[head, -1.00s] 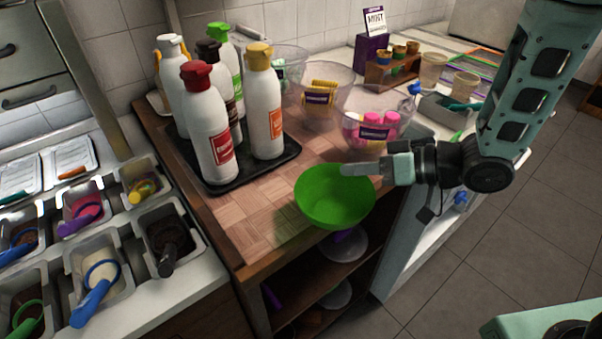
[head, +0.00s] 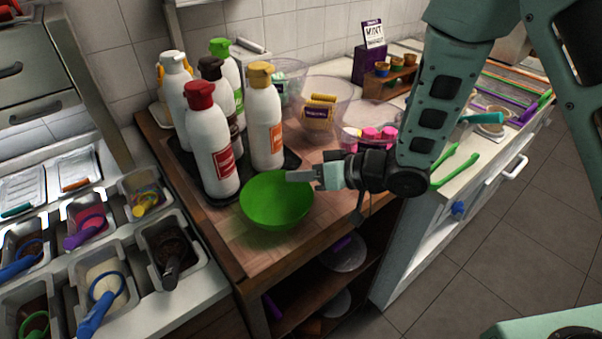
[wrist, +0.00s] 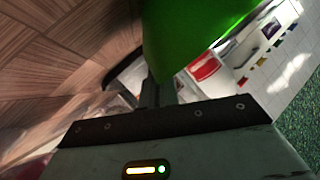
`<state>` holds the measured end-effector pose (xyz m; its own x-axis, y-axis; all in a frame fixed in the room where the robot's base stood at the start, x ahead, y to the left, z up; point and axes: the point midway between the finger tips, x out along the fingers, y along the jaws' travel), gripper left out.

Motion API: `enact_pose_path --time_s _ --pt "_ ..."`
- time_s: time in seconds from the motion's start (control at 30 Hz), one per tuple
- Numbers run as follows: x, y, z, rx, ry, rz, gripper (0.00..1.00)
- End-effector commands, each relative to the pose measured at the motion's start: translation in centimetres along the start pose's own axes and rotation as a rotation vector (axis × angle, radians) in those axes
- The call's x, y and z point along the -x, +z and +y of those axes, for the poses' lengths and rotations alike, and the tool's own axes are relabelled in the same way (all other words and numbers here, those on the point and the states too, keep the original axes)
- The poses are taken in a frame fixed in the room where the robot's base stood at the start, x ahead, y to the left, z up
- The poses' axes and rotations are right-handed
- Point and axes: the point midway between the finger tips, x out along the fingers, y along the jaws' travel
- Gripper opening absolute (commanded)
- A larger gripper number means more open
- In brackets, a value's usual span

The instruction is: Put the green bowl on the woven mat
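The green bowl (head: 272,205) is upright, over the front part of the wooden counter, in front of the black tray. Its right rim is in my gripper (head: 300,176), which is shut on it. The bowl also fills the top of the wrist view (wrist: 185,35), with the dark fingers at its edge. I cannot tell whether its base touches the surface below; a soft shadow lies at its front left. A light, checkered woven-looking surface (head: 228,232) shows below and left of the bowl. I cannot clearly tell the mat's edges from the counter.
The black tray (head: 226,199) holds several tall bottles, including a red-capped one (head: 210,140) and a yellow-capped one (head: 264,115), close behind the bowl. Clear bowls (head: 325,112) of toppings stand farther back. Topping bins (head: 172,245) sit at left. Open shelves lie under the counter.

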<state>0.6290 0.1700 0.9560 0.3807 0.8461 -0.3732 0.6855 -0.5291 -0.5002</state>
Motion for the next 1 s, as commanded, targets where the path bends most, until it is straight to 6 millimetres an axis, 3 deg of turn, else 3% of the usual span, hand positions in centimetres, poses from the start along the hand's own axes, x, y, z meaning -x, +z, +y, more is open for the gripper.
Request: enact_pose_path --time_s 0.13,0.23,0.57,0.77,1.0 --pt "0.0 0.0 0.0 0.0 0.0 0.001 0.0" --pt "0.0 0.0 0.0 0.0 0.0 0.0 0.25" --pt "0.3 0.0 0.1 0.0 0.001 0.0 0.25" --pt "3.0 0.0 0.1 -0.001 0.004 0.003 0.25" --pt "8.1 -0.1 0.2 -0.001 0.005 0.003 0.25"
